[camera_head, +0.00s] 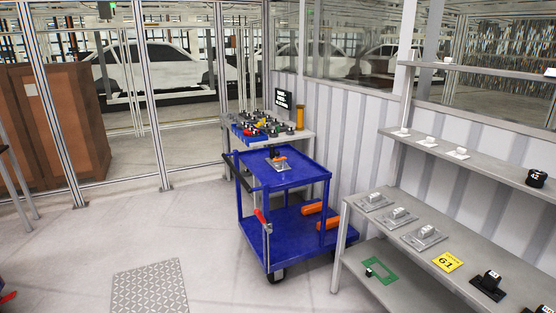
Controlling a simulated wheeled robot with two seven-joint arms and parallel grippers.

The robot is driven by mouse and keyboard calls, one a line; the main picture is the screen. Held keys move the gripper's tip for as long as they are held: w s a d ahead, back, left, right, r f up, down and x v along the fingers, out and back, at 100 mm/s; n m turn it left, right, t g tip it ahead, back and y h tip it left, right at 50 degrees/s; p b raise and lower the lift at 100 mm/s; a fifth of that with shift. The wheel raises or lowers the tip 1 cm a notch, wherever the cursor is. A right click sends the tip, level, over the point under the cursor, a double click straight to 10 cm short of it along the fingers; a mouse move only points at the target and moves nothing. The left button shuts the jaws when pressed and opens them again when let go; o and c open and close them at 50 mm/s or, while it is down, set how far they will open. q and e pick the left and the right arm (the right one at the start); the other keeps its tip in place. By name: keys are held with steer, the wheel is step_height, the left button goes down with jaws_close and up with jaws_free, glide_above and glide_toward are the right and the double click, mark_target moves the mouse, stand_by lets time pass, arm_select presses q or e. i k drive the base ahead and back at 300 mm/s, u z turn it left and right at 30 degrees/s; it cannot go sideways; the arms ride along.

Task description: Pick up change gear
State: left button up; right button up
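I cannot tell for sure which item is the change gear. A dark round part marked 42 (537,178) sits on the upper right shelf. A black part with a white label (490,284) sits on the grey bench at the lower right. Several grey plates with white-labelled blocks (400,216) lie in a row on the same bench. A small orange and dark item (277,161) lies on the top tray of the blue cart (305,177). Neither of my grippers is in view.
The back table (305,135) holds several small parts. Orange items (314,207) lie on the cart's lower tray. A yellow sign marked 61 (447,261) and a green frame (381,270) are on the right-hand bench unit. The floor left of the cart is open, with a metal plate (149,287).

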mark_target(248, 132)
steer(key=u, duration=0.05)
steer(key=i, duration=3.45)
steer(key=u, duration=0.35)
